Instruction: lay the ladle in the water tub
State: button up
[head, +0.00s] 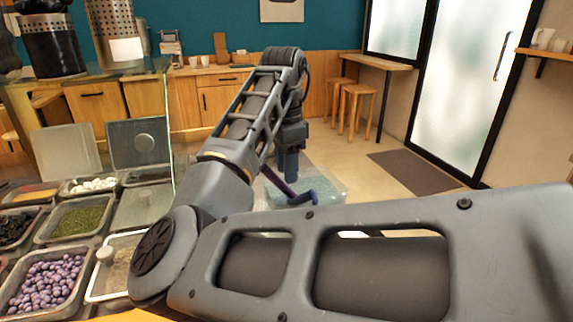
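My gripper (291,176) points down in the middle of the head view, over a clear, pale blue tub (332,186), which looks like the water tub. A thin purple, bent thing, which looks like the ladle (279,185), shows right at and below the fingertips. One end slants up to the left and the other bends right, against the tub. I cannot tell whether the fingers grip it or whether it rests on the tub. My forearm hides the near part of the tub.
Food trays stand at the left, among them purple beans (45,282) and green topping (82,221). A glass pane (150,110) rises behind them. Wooden stools (357,105) and a floor mat (418,170) lie beyond. The floor right of the tub is clear.

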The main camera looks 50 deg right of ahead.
jog(key=o, duration=0.3)
notch_tip(320, 180, up, 8)
dwell(0.6)
jog(key=shift+w+a+f+p, duration=0.1)
jog(key=shift+p, duration=0.2)
